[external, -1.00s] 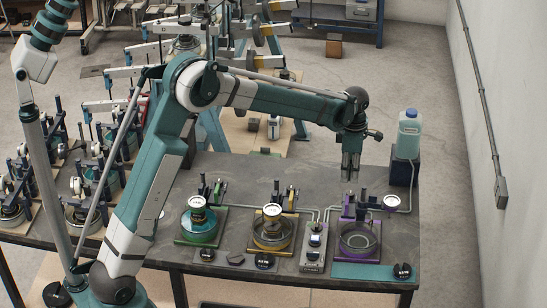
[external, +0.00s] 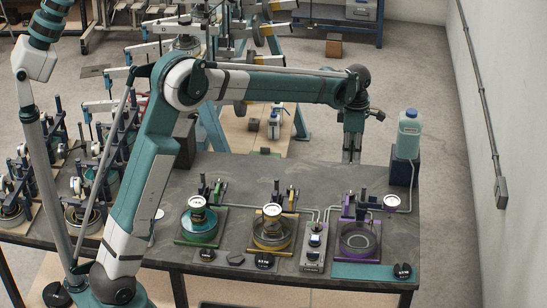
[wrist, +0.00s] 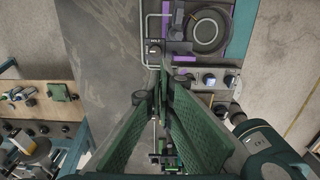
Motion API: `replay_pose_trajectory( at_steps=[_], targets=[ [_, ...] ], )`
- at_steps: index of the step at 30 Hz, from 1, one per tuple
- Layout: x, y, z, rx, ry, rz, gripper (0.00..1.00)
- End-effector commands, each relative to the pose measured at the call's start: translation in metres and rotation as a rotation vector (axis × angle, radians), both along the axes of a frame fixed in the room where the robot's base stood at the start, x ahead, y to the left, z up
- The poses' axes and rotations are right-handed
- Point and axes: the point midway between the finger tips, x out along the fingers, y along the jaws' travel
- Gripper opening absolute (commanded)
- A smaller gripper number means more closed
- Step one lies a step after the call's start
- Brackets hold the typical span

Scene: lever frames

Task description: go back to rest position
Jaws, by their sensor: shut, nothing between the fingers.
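My gripper (external: 351,157) hangs pointing down above the back right part of the dark table (external: 320,176). It is shut and holds nothing. It is clear of the purple-framed station (external: 359,240), which stands in front of and below it. In the wrist view my gripper (wrist: 162,85) shows its two green finger pads close together at the tips. The purple station also shows there, with its round dish (wrist: 207,30) at the top.
A station with a green dish (external: 201,228) and one with a yellow dish (external: 272,232) stand left of the purple one. A control box (external: 314,245) sits between yellow and purple. A bluish bottle (external: 408,135) stands on a dark block (external: 405,169) at the right edge.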

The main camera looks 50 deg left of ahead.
Motion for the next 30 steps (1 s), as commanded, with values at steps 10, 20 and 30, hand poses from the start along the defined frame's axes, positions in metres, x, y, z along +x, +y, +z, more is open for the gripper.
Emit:
replay_pose_trajectory(
  at_steps=[10, 20, 30],
  targets=[
    [-0.014, -0.001, 0.01, 0.001, -0.017, -0.066, 0.0],
    [-0.057, -0.006, 0.038, 0.014, -0.076, -0.287, 0.0],
    [-0.111, -0.011, 0.062, 0.044, -0.14, -0.549, 0.0]
  ],
)
